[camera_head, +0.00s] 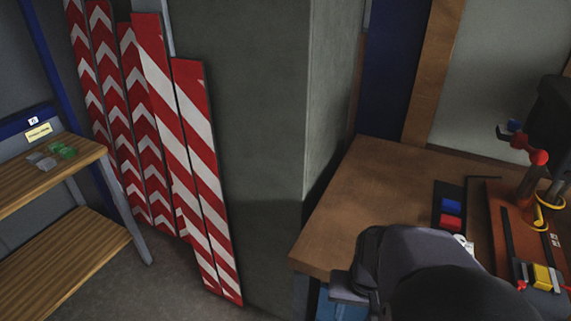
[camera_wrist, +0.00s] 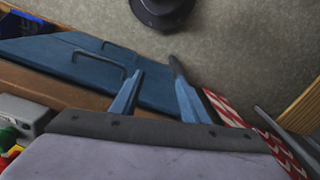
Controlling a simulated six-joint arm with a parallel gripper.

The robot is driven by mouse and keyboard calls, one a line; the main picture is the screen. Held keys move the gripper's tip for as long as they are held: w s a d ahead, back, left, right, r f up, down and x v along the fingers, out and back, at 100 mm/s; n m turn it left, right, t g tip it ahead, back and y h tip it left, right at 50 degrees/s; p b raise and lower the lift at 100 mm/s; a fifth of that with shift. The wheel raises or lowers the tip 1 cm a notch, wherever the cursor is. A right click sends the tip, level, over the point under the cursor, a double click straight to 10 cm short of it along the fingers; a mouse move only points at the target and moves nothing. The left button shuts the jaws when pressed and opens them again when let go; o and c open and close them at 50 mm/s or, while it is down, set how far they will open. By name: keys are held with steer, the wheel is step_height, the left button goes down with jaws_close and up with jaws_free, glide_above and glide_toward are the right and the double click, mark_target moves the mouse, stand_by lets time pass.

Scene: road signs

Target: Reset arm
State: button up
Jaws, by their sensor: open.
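My gripper (camera_wrist: 157,72) shows in the wrist view with its two blue fingers apart and nothing between them. It is over a blue panel with dark handles (camera_wrist: 60,62) and the grey floor (camera_wrist: 225,40). In the head view my arm (camera_head: 420,270) reaches over the front part of the wooden workbench (camera_head: 365,190) at lower right. The fingertips cannot be made out clearly in the head view.
The bench holds a red and a blue block (camera_head: 451,213) and an orange-brown fixture (camera_head: 510,235) at right. Red-and-white striped boards (camera_head: 200,165) lean by a grey pillar (camera_head: 265,120). A wooden shelf (camera_head: 50,180) with small green and clear pieces (camera_head: 65,152) stands left.

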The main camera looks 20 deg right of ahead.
steer(key=w+a+r+n+p, duration=0.2)
steer(key=a+n, duration=0.4)
steer(key=a, duration=0.5)
steer(key=shift+w+a+r+p, duration=0.25)
steer(key=shift+w+r+p, duration=0.15)
steer(key=shift+r, duration=0.1)
steer(key=shift+d, duration=0.1)
steer(key=shift+c, duration=0.3)
stand_by(1.0)
